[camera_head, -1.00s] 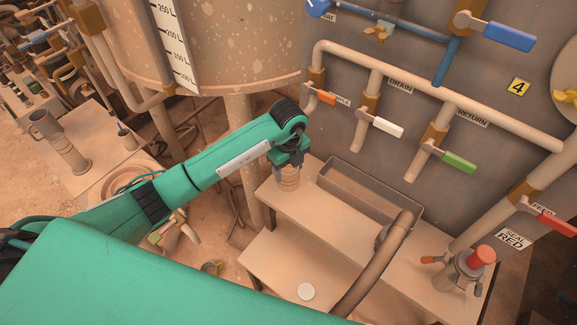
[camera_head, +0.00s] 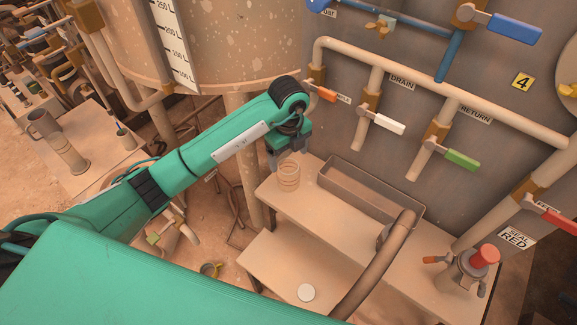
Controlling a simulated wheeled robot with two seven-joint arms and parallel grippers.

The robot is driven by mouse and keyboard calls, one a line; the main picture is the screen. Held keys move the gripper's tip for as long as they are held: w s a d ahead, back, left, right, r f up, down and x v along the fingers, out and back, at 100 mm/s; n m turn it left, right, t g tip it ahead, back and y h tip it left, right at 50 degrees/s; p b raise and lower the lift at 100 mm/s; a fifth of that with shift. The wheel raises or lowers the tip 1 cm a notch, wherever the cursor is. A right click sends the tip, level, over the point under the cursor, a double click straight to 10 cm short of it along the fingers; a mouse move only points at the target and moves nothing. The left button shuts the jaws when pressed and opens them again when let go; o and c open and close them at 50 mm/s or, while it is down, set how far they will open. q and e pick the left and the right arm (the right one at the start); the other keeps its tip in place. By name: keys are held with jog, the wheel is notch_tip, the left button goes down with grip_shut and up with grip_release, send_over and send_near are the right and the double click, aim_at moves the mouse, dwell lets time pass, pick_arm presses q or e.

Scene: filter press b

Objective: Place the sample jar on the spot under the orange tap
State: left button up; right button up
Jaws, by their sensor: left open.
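The sample jar (camera_head: 288,178), a clear ribbed jar, stands upright at the far left end of the upper bench top (camera_head: 330,225). My left gripper (camera_head: 289,157) is open just above the jar, its fingers pointing down, and holds nothing. The orange tap (camera_head: 325,94) is on the wall pipe above and right of the jar. My left arm's wrist hides part of the tap's outlet. The jar covers the surface beneath it, so I cannot tell how well it is centred on the spot. My right gripper is out of view.
A long open trough (camera_head: 370,192) lies along the wall right of the jar. A thick hose (camera_head: 378,265) rises in front of it. A red-topped fitting (camera_head: 468,270) stands at the right end.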

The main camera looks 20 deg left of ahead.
pick_arm(q)
notch_tip(320, 180, up, 7)
jog(key=shift+f, duration=0.2)
dwell(0.5)
